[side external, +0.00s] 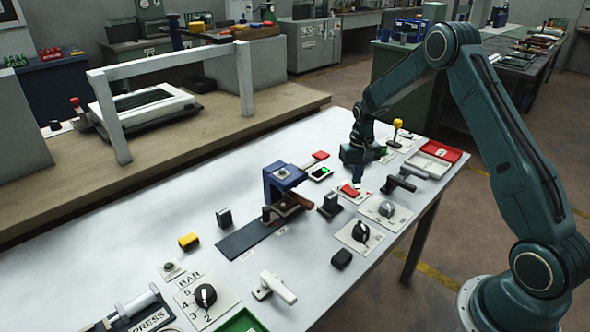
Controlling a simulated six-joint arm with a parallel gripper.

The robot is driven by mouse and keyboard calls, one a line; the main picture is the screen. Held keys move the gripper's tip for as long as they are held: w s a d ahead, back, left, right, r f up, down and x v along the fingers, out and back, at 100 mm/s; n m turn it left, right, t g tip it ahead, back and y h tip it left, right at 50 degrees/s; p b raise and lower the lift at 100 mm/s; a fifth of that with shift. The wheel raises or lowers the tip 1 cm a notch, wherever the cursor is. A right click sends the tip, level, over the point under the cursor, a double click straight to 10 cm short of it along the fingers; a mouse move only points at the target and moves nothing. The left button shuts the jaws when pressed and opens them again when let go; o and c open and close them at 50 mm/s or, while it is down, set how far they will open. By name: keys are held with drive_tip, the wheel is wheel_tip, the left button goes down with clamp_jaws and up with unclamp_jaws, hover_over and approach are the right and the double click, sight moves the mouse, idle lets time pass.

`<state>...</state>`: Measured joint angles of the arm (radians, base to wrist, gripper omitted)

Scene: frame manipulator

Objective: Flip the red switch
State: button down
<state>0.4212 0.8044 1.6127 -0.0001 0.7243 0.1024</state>
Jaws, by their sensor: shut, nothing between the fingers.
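The red switch (349,190) sits on a small white plate near the middle right of the white table. It looks like a small red rocker; its exact tilt is too small to tell. My gripper (357,184) points down from above, with its fingertips right at the switch's back right side. It is shut and holds nothing. I cannot tell whether the fingertips touch the switch.
A dial plate (381,210), a black lever (402,181) and a black block (330,205) stand close around the switch. A blue clamp-like device (285,182) is to the left. A yellow-topped lever (397,125) stands behind. The table's left middle (120,220) is clear.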

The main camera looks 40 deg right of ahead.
drive_tip(key=shift+r, duration=1.8)
drive_tip(key=shift+r, duration=0.1)
wheel_tip(320, 180, up, 10)
drive_tip(key=n+t, duration=0.1)
hover_over(354, 193)
drive_tip(key=s+a, duration=0.3)
drive_tip(key=a, duration=0.2)
drive_tip(key=s+a+r+n+t, duration=0.2)
drive_tip(key=s+a+r, duration=0.45)
drive_tip(key=r, duration=0.25)
drive_tip(key=s+a+r+n+t, duration=0.1)
drive_tip(key=s+a, duration=0.3)
drive_tip(key=s, duration=0.5)
drive_tip(key=s+a+r+n+t, duration=0.1)
drive_tip(key=s+a, duration=0.4)
drive_tip(key=s, duration=0.5)
drive_tip(key=shift+s+r+n+t, duration=0.3)
drive_tip(key=shift+r+n, duration=0.2)
drive_tip(key=shift+r, duration=0.4)
